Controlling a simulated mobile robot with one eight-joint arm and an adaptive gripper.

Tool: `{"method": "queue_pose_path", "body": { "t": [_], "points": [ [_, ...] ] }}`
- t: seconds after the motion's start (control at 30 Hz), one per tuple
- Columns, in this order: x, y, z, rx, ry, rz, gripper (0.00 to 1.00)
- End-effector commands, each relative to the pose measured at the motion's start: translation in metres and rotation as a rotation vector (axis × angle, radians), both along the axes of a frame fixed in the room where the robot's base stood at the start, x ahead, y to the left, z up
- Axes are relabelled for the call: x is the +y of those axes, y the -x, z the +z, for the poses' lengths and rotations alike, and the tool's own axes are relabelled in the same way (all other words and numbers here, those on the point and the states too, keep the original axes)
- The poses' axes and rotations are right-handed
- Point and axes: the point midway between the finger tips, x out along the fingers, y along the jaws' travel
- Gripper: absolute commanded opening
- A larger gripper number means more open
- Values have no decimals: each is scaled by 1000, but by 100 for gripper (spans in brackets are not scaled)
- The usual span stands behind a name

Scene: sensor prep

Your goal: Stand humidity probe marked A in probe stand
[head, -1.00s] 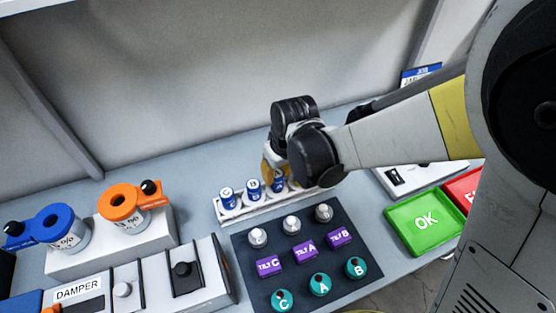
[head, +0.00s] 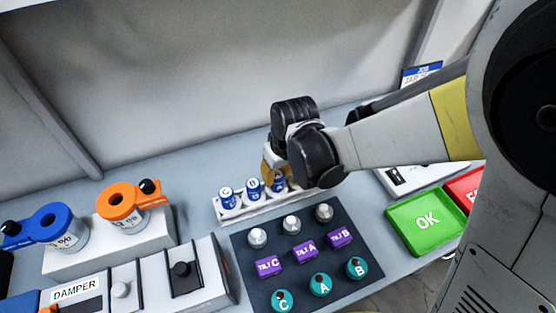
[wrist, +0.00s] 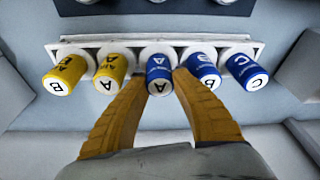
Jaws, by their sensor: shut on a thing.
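A blue probe marked A (wrist: 159,73) stands in the middle place of a white rack (wrist: 137,41). My gripper (wrist: 160,80) is shut on this probe, with one yellow finger on each side. In the head view the probe (head: 279,185) shows just below my gripper (head: 272,176). Blue probes marked B (wrist: 203,72) and C (wrist: 246,71) stand to its right in the wrist view. Yellow probes marked A (wrist: 110,72) and B (wrist: 64,74) stand to its left; my gripper hides them in the head view. The small print on the probes is unreadable.
A dark mat (head: 345,262) in front of the rack holds silver, purple and teal pieces. At left are an orange ring holder (head: 118,202), a blue ring holder (head: 52,222) and a damper box (head: 212,290). A green OK tray (head: 398,214) lies at right.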

Motion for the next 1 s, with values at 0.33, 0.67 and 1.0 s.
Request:
{"method": "queue_pose_path", "body": {
  "t": [0.33, 0.67, 1.0],
  "points": [
    [0, 0, -1, 0, 0, 0, 0],
    [0, 0, -4, 0, 0, 0, 52],
    [0, 0, -4, 0, 0, 0, 64]
  ]
}}
